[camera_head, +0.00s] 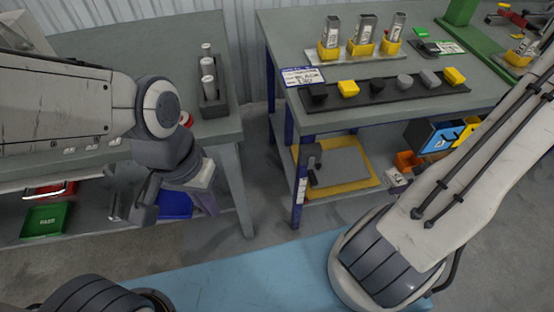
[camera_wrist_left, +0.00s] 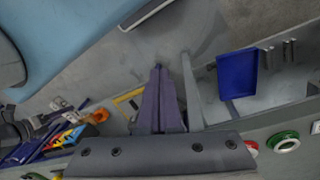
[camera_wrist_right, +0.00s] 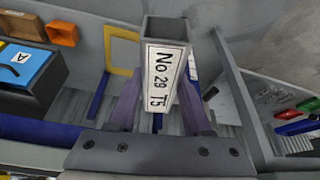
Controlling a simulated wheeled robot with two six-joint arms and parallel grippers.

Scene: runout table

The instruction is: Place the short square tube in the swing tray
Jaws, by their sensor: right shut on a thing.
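A grey hollow square tube (camera_wrist_right: 165,75) with a white label reading "No 29 T5" fills the middle of the right wrist view. My right gripper (camera_wrist_right: 160,92) is shut on it, one finger on each side, the open end facing away. The head view shows my right arm but not its gripper or the tube. My left gripper (camera_head: 208,201) hangs beside the left table's leg; its fingers are together and empty in the left wrist view (camera_wrist_left: 158,70). I cannot tell which tray is the swing tray. A yellow-edged grey tray (camera_head: 366,179) lies on the right table's lower shelf.
The right table (camera_head: 290,60) carries yellow holders with grey tubes and a black strip (camera_head: 385,96) of small blocks. A rack (camera_head: 213,106) of grey cylinders stands on the left table. A blue tray (camera_head: 174,205) and green tray (camera_head: 45,221) are below. A floor gap separates the tables.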

